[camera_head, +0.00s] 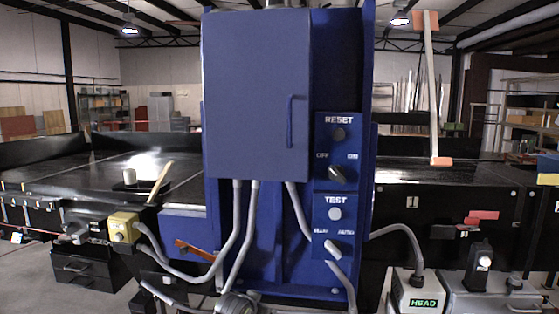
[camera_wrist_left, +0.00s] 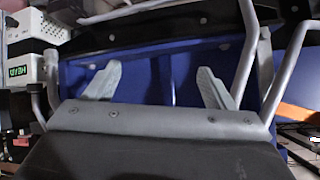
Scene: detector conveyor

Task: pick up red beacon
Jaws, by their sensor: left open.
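I cannot make out a red beacon for certain in either view. A small flat red piece (camera_head: 484,214) shows at the right on the black conveyor side in the head view; I cannot tell what it is. My left gripper (camera_wrist_left: 159,70) shows in the left wrist view with its two pale fingers wide apart and nothing between them. The blue cabinet's surface lies behind the fingers. Neither gripper shows in the head view.
A tall blue cabinet (camera_head: 255,100) with RESET and TEST switches blocks the middle. Grey hoses (camera_head: 238,230) hang below it. A box marked HEAD (camera_head: 421,295) stands at the lower right.

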